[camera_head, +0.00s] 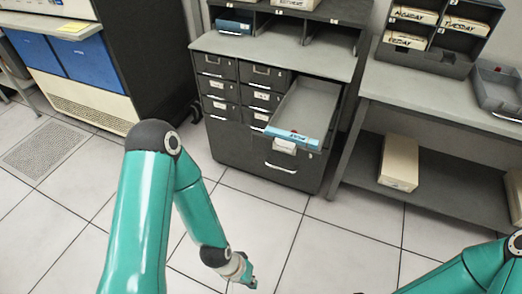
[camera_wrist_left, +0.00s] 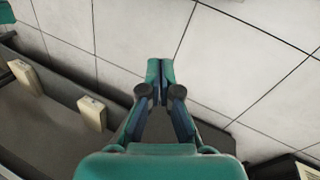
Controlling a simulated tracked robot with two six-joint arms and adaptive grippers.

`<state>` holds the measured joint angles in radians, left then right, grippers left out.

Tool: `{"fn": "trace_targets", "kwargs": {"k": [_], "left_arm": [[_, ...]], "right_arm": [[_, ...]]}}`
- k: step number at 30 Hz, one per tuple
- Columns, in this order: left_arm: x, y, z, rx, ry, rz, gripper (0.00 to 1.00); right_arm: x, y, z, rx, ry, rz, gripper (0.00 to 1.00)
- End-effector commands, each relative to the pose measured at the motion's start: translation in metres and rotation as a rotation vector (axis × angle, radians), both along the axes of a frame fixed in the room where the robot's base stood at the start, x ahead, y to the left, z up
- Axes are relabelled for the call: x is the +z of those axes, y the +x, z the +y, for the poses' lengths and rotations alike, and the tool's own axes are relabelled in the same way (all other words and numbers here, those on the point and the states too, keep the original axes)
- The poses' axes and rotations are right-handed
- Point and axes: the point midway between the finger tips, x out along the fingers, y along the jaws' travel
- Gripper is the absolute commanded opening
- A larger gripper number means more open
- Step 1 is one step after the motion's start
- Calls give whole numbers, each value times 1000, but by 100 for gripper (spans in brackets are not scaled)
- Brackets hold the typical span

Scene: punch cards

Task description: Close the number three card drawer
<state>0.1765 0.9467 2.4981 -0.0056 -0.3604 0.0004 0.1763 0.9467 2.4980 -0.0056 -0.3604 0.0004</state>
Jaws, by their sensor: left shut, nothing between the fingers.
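A grey card cabinet (camera_head: 230,141) stands in the middle of the head view, with two columns of small drawers. One drawer (camera_head: 313,103) at its upper right is pulled well out and its inside shows empty apart from a light blue piece (camera_head: 292,137) lying across its front end. The number on this drawer is too small to read. My left gripper (camera_head: 249,279) is low in front of the cabinet, over the floor and apart from the open drawer. In the left wrist view the fingertips (camera_wrist_left: 160,68) meet, with nothing between them.
A grey table (camera_head: 440,92) with a lower shelf stands to the right, bearing a rack of labelled boxes (camera_head: 428,60). A beige box (camera_head: 399,163) lies on the shelf. A machine with blue panels (camera_head: 80,60) stands left. The tiled floor before the cabinet is clear.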

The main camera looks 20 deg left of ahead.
Motion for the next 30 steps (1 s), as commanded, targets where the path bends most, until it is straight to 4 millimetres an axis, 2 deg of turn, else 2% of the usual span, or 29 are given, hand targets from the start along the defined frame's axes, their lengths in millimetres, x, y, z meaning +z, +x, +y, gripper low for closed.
{"fn": "trace_targets", "kwargs": {"k": [10, 14, 17, 22, 27, 30], "left_arm": [[0, 0, 0, -2, 0, -1, 0], [-2, 11, 4, -42, 12, -54, 0], [-3, 34, 10, -135, 41, -167, 0], [10, 98, 32, -423, 189, -505, 0], [53, 160, 60, -793, 505, -876, 0], [87, 183, 76, -984, 739, -1033, 0]], "right_arm": [[0, -1, 0, 1, 0, 2, 0], [-9, -1, 0, 0, 0, 1, 0], [-25, -1, 0, 0, 0, 1, 0], [-69, -1, 0, 0, 0, 1, 0], [-119, -1, 0, 0, 0, 1, 0], [-145, -1, 0, 0, 0, 1, 0]]}}
